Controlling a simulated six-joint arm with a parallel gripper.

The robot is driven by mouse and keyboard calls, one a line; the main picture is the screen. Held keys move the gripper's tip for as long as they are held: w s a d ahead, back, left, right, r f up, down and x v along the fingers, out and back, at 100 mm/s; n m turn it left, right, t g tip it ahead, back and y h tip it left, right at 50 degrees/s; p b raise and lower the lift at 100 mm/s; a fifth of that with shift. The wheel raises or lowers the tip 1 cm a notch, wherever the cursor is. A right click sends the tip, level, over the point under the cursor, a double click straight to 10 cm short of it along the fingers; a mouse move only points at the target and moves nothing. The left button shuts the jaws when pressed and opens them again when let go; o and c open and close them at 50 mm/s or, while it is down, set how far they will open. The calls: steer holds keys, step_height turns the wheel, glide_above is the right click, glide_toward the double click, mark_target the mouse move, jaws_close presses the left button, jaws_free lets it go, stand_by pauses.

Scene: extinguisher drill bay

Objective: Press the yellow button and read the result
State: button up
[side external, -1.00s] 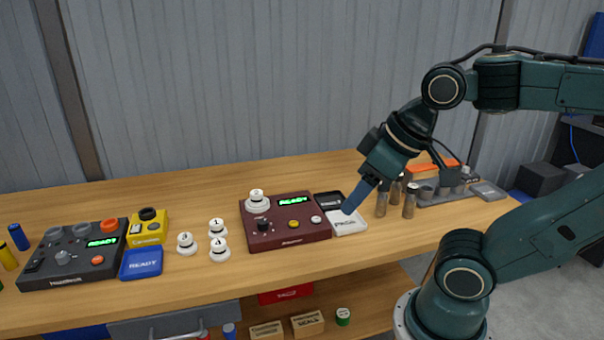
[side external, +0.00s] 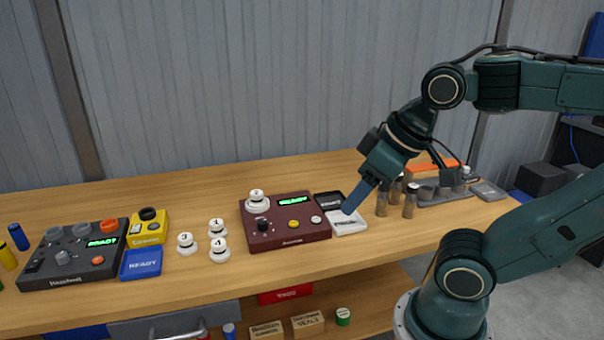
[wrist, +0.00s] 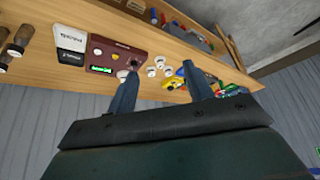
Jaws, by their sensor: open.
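The yellow button (side external: 292,224) sits on the front part of a dark red box (side external: 262,235) on the bench. The box has a lit green display (side external: 293,201) that seems to read READY, a black knob (side external: 263,224) and a white button (side external: 316,219). A white numbered weight (side external: 257,198) stands on its back left. My gripper (side external: 350,208) is above and right of the box, near a white card (side external: 346,222), apart from the button. In the wrist view its two fingers (wrist: 162,90) are spread with nothing between them; the red box (wrist: 115,57) shows beyond them.
Several white numbered weights (side external: 217,228) stand left of the red box. Further left are a blue READY plate (side external: 142,263), a yellow device (side external: 146,228) and a dark grey box (side external: 75,256). Brown-bodied vials (side external: 409,206) stand right of my gripper. Bare bench lies behind the boxes.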

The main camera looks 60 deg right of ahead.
jaws_close()
stand_by(0.3)
stand_by(1.6)
